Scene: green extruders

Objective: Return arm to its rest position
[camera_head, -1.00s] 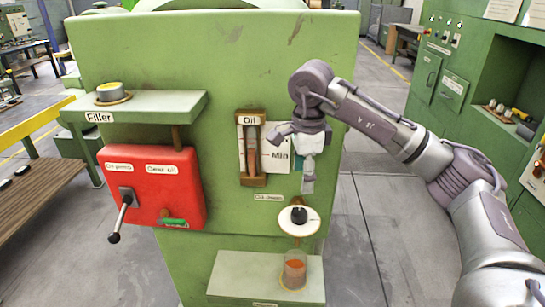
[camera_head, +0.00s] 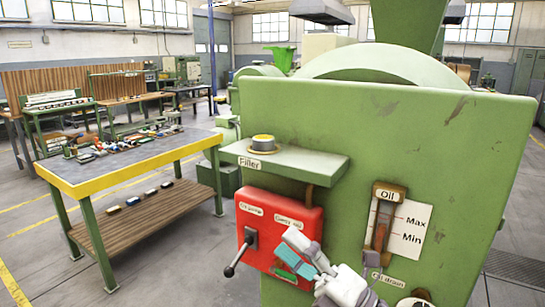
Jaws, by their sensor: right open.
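My right gripper (camera_head: 294,250) shows at the bottom of the head view, with pale and teal fingers. It is open, and I see nothing between its fingers. It appears in front of the right part of the red control box (camera_head: 262,232) and hides some of it; I cannot tell whether they touch. My right arm (camera_head: 350,289) comes in from the bottom edge, mostly out of the picture. My left gripper is not in view.
The green extruder (camera_head: 450,150) fills the right side. Its filler shelf (camera_head: 300,162), a black lever (camera_head: 240,252) and the oil gauge (camera_head: 380,222) are near the gripper. A workbench (camera_head: 135,160) with small parts stands left. Open floor lies between.

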